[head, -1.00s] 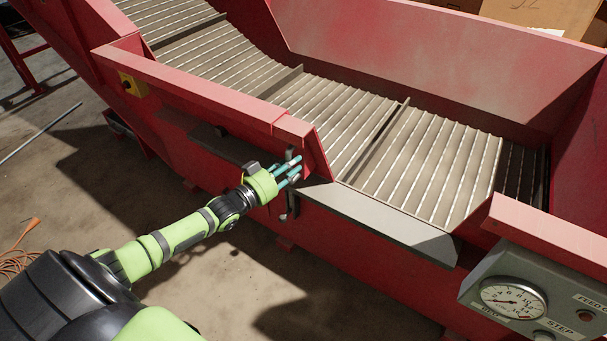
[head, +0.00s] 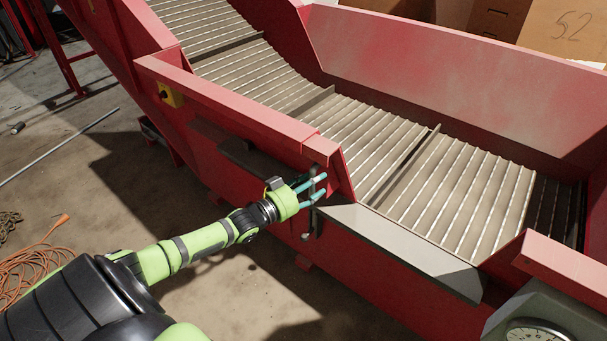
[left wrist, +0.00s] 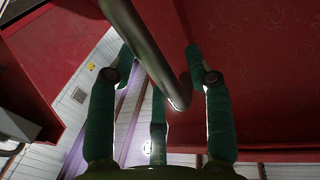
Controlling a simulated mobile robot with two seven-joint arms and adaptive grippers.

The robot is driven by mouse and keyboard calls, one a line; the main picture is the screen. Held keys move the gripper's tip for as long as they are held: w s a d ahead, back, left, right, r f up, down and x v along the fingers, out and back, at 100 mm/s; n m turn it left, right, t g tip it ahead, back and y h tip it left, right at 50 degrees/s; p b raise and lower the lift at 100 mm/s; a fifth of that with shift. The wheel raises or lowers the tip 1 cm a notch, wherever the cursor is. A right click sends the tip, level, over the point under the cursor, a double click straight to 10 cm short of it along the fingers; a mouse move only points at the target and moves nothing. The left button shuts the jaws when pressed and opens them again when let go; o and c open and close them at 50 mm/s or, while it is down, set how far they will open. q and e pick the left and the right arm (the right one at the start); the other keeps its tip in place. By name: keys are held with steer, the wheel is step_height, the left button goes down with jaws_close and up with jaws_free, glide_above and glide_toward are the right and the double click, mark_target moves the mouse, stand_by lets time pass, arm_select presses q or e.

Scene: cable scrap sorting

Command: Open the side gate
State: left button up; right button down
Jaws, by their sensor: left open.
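The red side panel (head: 235,103) of the conveyor trough ends beside my left gripper; I take it to be the side gate. To its right the trough side stands open above a grey sloping sill (head: 405,246). A metal handle (head: 317,181) stands at the panel's end, partly hidden by my fingers. My left gripper (head: 316,188) is open at this handle. In the left wrist view the handle (left wrist: 145,50) is a bent round bar running between the teal fingers (left wrist: 158,95). I cannot tell whether they touch it. My right gripper is out of view.
The ribbed conveyor bed (head: 440,190) lies behind the panel. A gauge box (head: 540,318) stands at the lower right. An orange cable (head: 30,268) and a thin rod (head: 60,147) lie on the floor at left. Cardboard boxes (head: 560,30) stand behind.

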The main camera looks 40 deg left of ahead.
arm_select(q)
steer(key=v, duration=1.1)
steer(key=shift+s+a, duration=0.2)
steer(key=shift+s, duration=0.2)
